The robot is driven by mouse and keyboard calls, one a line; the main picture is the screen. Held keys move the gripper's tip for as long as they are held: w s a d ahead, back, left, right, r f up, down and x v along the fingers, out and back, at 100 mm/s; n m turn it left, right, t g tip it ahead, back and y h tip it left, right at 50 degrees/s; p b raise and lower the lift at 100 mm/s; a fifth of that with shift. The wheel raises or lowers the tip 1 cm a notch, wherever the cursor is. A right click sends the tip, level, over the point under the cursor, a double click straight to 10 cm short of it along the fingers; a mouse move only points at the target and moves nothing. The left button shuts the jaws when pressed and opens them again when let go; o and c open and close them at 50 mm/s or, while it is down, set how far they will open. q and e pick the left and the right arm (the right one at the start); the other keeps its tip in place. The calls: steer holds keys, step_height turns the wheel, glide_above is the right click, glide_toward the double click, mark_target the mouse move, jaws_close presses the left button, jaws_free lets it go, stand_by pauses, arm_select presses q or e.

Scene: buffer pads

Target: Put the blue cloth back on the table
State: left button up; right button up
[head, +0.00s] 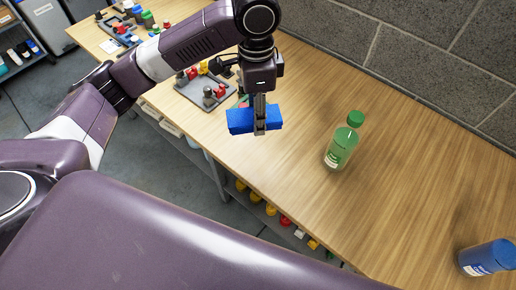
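The blue cloth (240,121) is a small, thick, block-like pad in the head view, just above centre. My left gripper (260,128) points down with its fingers at the cloth and is shut on it. The cloth appears over the wooden table (420,180), near its front edge; I cannot tell for sure how high it is above the top. My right gripper is not in view.
A green bottle (341,150) with a green cap stands right of the cloth. A blue-capped container (487,258) is at the lower right. A grey tray (190,92) with small coloured parts lies behind the gripper. A block wall (420,50) bounds the back.

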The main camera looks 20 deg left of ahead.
arm_select(q)
steer(key=w+m, duration=0.2)
steer(key=m, duration=0.1)
steer(key=d+f+m, duration=0.1)
steer(key=shift+w+m, duration=0.4)
steer(key=w+f+m, duration=0.1)
steer(key=w+m, duration=0.1)
steer(key=m, duration=0.3)
steer(key=p, duration=0.2)
glide_above(267, 156)
step_height(267, 156, down, 16)
steer(key=shift+r, duration=0.25)
steer(key=shift+f+p, duration=0.35)
steer(key=shift+f, duration=2.05)
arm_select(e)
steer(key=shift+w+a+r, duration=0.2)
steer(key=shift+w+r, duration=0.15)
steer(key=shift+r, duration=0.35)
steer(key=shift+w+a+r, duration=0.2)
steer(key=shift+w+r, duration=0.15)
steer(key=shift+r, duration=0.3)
arm_select(q)
steer(key=o, duration=1.1)
steer(key=shift+f, duration=0.15)
